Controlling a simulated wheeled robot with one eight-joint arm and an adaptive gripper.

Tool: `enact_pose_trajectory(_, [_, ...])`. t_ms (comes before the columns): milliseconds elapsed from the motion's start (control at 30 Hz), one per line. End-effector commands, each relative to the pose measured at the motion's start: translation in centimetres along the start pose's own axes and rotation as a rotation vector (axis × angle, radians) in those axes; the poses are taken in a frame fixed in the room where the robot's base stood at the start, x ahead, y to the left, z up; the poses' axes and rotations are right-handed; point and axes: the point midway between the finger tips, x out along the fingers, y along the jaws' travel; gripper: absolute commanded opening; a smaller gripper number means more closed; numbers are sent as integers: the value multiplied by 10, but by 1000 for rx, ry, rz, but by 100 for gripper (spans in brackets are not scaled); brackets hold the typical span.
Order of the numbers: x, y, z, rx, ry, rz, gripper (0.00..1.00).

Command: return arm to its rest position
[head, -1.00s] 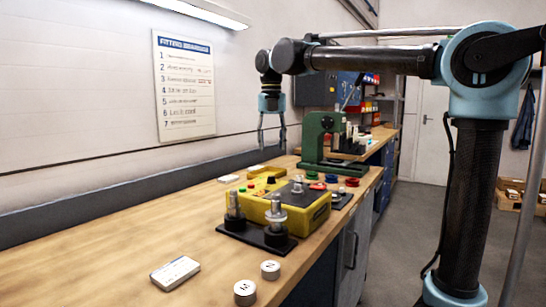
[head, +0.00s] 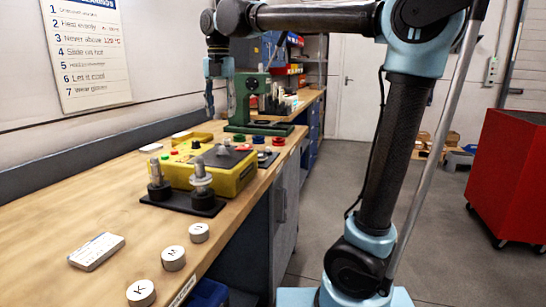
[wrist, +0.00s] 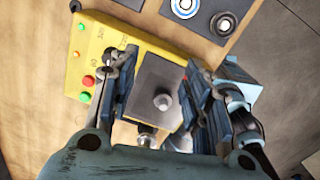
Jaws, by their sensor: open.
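My arm reaches in from the right in the head view and bends down over the bench. My gripper (head: 220,95) hangs pointing down above the workbench (head: 60,190), in front of the green press as seen from here. In the wrist view my gripper (wrist: 165,105) has its two fingers apart, with nothing held between them. Below and between the fingers lies the yellow box (wrist: 105,45) with its dark plate and a metal knob. The fingers are clear of the box in the head view.
The yellow box (head: 235,178) and a black stand with two metal posts (head: 158,185) stand on the bench. A green press (head: 243,100) is behind. Round lettered caps (head: 173,258) and a white label block (head: 96,251) lie in front.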

Motion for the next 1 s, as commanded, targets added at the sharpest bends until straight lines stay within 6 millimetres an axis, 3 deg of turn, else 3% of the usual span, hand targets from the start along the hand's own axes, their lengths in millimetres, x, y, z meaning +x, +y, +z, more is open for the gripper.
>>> enact_pose_trajectory(33, [9,-25,6,119,-5,5,44])
enact_pose_trajectory(100, [22,-54,10,285,-11,12,44])
enact_pose_trajectory(467, [98,-194,4,1137,-35,60,44])
enact_pose_trajectory(700, [161,-273,-22,1703,-44,104,44])
enact_pose_trajectory(1000, [253,-351,-73,2408,-44,178,44])
